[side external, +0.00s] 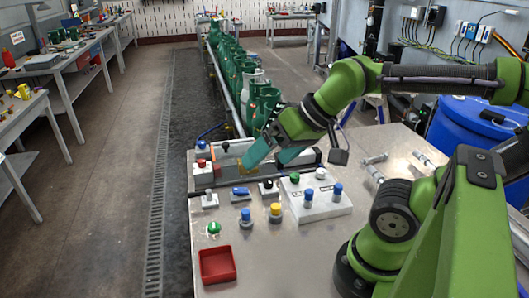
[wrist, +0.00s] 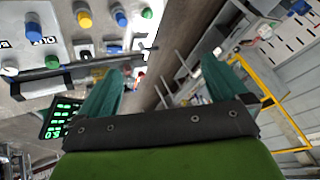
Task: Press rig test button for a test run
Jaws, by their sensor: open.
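My gripper (side external: 266,163) is open and empty, tilted down over the back of the metal table, behind the rows of buttons. Its two teal fingers stand apart in the wrist view (wrist: 162,70). Several buttons are in view, and I cannot tell which is the rig test one. A white box (side external: 318,208) carries blue and green buttons. A red button (side external: 201,163) stands at the left. Labels are too small or cut off to read.
A red tray (side external: 218,278) sits at the table's front left. Metal parts (side external: 375,160) lie at the right. Green cylinders (side external: 265,105) line the conveyor behind. A blue barrel (side external: 465,125) stands at the right. A lit green display (wrist: 64,116) shows in the wrist view.

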